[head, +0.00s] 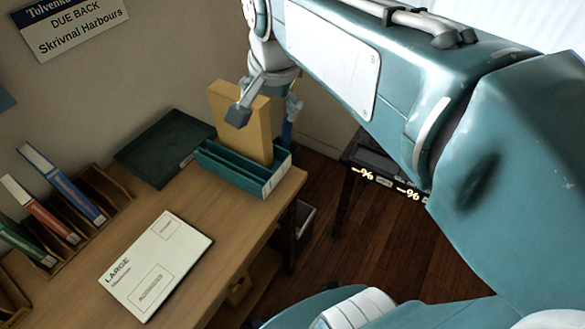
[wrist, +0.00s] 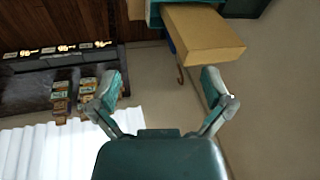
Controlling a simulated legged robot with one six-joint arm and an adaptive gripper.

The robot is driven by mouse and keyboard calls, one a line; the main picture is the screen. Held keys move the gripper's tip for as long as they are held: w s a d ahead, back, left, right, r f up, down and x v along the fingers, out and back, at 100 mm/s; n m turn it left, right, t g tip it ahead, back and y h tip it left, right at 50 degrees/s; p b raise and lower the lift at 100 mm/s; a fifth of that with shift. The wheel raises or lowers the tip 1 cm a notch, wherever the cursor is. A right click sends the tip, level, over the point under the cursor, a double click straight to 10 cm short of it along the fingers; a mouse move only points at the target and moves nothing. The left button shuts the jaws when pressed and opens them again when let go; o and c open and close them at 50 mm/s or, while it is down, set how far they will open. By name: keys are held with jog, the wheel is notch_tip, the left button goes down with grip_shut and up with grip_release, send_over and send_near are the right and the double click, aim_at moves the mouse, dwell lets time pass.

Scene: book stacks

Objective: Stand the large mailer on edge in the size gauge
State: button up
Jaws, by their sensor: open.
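A flat white mailer printed LARGE (head: 155,265) lies on the desk, at the lower left in the head view. The green size gauge (head: 222,174), a slotted box, stands at the desk's far right corner. A thick tan mailer (head: 243,130) stands upright on edge in it. The tan mailer also shows at the top of the wrist view (wrist: 203,35), beyond my fingertips. My gripper (head: 265,108) is open beside the upper part of the tan mailer. In the wrist view its fingers (wrist: 160,88) are spread with nothing between them. Part of the gripper is hidden behind the tan mailer.
Wooden racks with several books (head: 62,185) line the desk's left side. A dark shelf with number labels (head: 385,182) stands right of the desk. The desk between mailer and gauge is clear.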

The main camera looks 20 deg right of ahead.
jog(key=s+f+n+t, duration=0.1)
jog(key=s+f+n, duration=0.7)
jog(key=s, duration=0.3)
jog(key=shift+n+t, duration=0.4)
jog(key=shift+n, duration=0.4)
jog(key=shift+r, duration=0.1)
